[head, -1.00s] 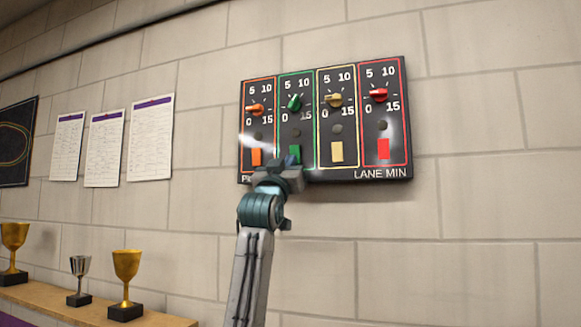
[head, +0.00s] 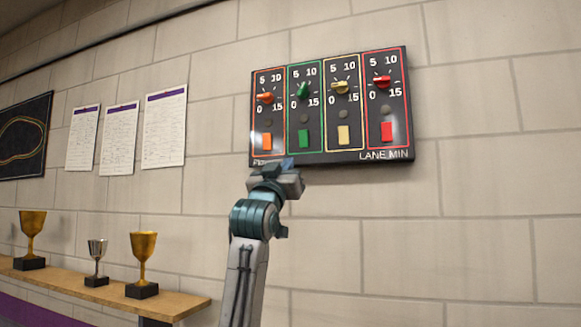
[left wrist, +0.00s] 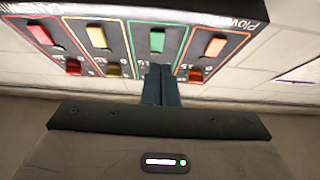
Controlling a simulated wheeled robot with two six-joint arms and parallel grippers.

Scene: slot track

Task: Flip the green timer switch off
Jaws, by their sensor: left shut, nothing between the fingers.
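The timer panel (head: 330,152) is a black board on the wall with orange, green, yellow and red columns, each with a knob and a rocker switch. The green switch (head: 304,139) is in the second column from the left, below the green knob (head: 303,90). It also shows in the left wrist view (left wrist: 157,40). My left gripper (head: 287,164) is shut and empty, just below the panel's lower edge under the orange and green columns. In the left wrist view its fingers (left wrist: 161,72) point toward the green column. I cannot tell whether they touch the panel. My right gripper is not in view.
The orange switch (head: 267,141) and yellow switch (head: 344,135) flank the green one; the red switch (head: 387,131) is farther right. Trophies stand on a wooden shelf (head: 185,302) at lower left. The wall right of the panel is bare.

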